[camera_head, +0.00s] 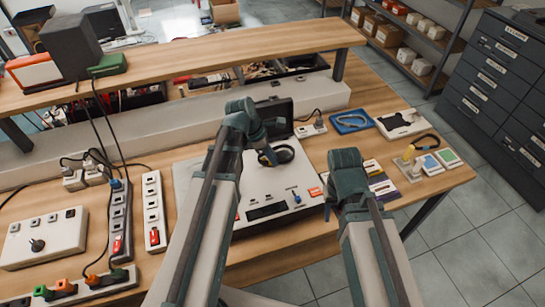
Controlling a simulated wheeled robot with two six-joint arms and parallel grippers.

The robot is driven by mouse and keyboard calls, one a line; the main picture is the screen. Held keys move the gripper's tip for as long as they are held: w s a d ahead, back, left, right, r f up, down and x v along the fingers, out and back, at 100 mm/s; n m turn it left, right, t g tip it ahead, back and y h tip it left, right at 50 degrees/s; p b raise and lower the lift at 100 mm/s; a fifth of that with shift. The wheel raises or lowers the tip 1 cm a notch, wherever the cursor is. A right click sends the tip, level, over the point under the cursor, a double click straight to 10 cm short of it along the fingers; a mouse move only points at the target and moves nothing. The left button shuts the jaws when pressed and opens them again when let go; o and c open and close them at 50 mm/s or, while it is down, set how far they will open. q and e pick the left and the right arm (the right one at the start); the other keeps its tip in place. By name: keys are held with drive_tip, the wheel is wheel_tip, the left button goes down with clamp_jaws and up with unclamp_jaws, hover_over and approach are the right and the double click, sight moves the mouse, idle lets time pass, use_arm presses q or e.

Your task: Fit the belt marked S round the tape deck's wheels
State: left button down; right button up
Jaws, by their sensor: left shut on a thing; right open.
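The tape deck (262,186) is a pale flat unit on the bench with a dark raised lid at its back. My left gripper (268,157) is over the back part of the deck, shut on a dark loop that looks like a belt (286,153). No S mark can be read on it. The wheels are not clearly visible under the loop and gripper, so I cannot tell whether the loop touches them. My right gripper (329,203) is open at the deck's right edge, its fingers partly hidden by its own wrist.
A printed card (381,184) lies right of the deck. Power strips (121,220) stand left. A raised shelf (190,65) spans the back.

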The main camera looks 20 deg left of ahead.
use_arm(q)
drive_tip(key=shift+f+b, duration=0.7)
use_arm(e)
drive_tip(key=shift+f, duration=0.75)
use_arm(q)
drive_tip(key=c, duration=0.8)
unclamp_jaws()
drive_tip(key=shift+r, duration=0.1)
use_arm(e)
drive_tip(key=shift+r, duration=0.15)
use_arm(q)
drive_tip(key=p+v, duration=1.2)
drive_tip(key=v, duration=0.1)
drive_tip(key=shift+r+p, duration=0.3)
drive_tip(key=shift+p, duration=0.1)
use_arm(e)
wheel_tip(320, 180, up, 12)
drive_tip(key=shift+r, duration=0.25)
use_arm(q)
drive_tip(key=shift+a+r, duration=0.1)
drive_tip(key=shift+a, duration=0.05)
use_arm(e)
drive_tip(key=shift+r, duration=0.15)
